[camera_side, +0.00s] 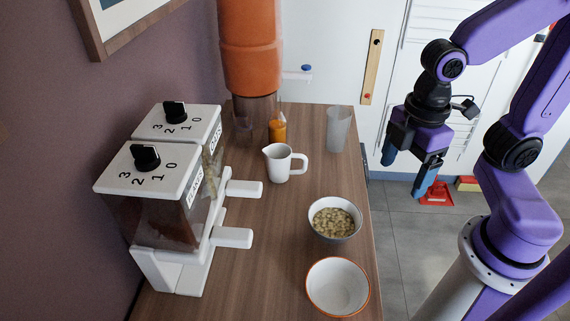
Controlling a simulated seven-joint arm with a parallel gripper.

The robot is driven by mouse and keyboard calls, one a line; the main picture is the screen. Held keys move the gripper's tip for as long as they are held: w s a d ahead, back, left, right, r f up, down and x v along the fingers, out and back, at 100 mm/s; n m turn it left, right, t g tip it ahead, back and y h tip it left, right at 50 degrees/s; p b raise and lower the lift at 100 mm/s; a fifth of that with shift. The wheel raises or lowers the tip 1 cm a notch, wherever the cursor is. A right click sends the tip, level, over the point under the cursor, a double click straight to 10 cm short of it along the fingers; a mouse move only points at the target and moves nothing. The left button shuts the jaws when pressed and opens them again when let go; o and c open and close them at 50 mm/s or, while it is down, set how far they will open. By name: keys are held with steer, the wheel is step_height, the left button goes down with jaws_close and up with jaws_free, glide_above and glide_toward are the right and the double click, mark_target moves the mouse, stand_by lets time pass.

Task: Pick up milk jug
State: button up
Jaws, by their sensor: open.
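The milk jug (280,164) is a small white jug standing upright on the wooden counter (264,263). Its spout points left and its handle is on the right. My gripper (406,172) is purple and black with blue-tipped fingers. It hangs to the right of the counter's edge, well apart from the jug. Its fingers point down, spread open, with nothing between them.
A grey cup (338,129) stands behind and right of the jug, and a small orange bottle (277,128) stands behind it. Two white dispensers (150,170) with dials stand left. A filled bowl (334,220) and an orange-rimmed bowl (337,287) are in front.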

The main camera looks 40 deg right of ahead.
steer(key=w+a+r+n, duration=0.1)
steer(key=w+a+n, duration=0.15)
steer(key=w, duration=0.45)
steer(key=w+a+n, duration=0.1)
steer(key=w+n, duration=0.3)
steer(key=w, duration=0.3)
steer(key=n, duration=0.6)
glide_above(285, 165)
steer(key=d, duration=0.4)
steer(key=shift+m, duration=0.25)
steer(key=f, duration=1.7)
steer(key=shift+s+f, duration=0.35)
steer(key=shift+f, duration=0.05)
steer(key=c, duration=1.4)
